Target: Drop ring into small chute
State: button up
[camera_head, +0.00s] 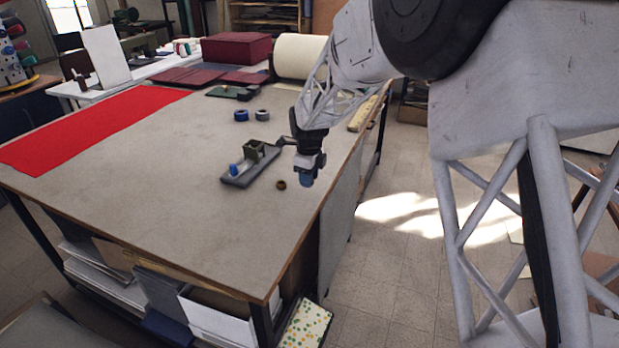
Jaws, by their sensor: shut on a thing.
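The chute (253,150) looks like a small olive-brown box on a flat grey base (246,178), with a small blue part (233,169) at the base's near end. My gripper (306,178) points down just right of this base, near the table's right edge. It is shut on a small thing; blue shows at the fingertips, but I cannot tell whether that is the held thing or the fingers. A small brown ring-like piece (281,185) shows left of the fingertips and seems to lie on the table. I cannot tell which piece is the task's ring.
A blue roll (241,115) and a grey roll (262,115) stand farther back on the table (150,190). Red cloth (85,130) covers the left side. Dark red covers (237,48) and a large cream roll (298,56) are at the back. The near tabletop is clear.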

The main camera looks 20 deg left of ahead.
jog(key=w+a+r+n, duration=0.1)
jog(key=w+a+r, duration=0.2)
jog(key=a, duration=0.5)
jog(key=w+a+r+n, duration=0.2)
jog(key=w+a+r, duration=0.1)
jog(key=a, duration=0.5)
jog(key=w+a+r+n, duration=0.2)
jog(key=w+a+r, duration=0.1)
jog(key=a, duration=0.5)
jog(key=shift+w+a, duration=0.4)
jog(key=shift+w, duration=0.15)
jog(key=shift+f, duration=0.2)
jog(key=shift+f, duration=2.5)
jog(key=o, duration=1)
jog(key=shift+c, duration=0.2)
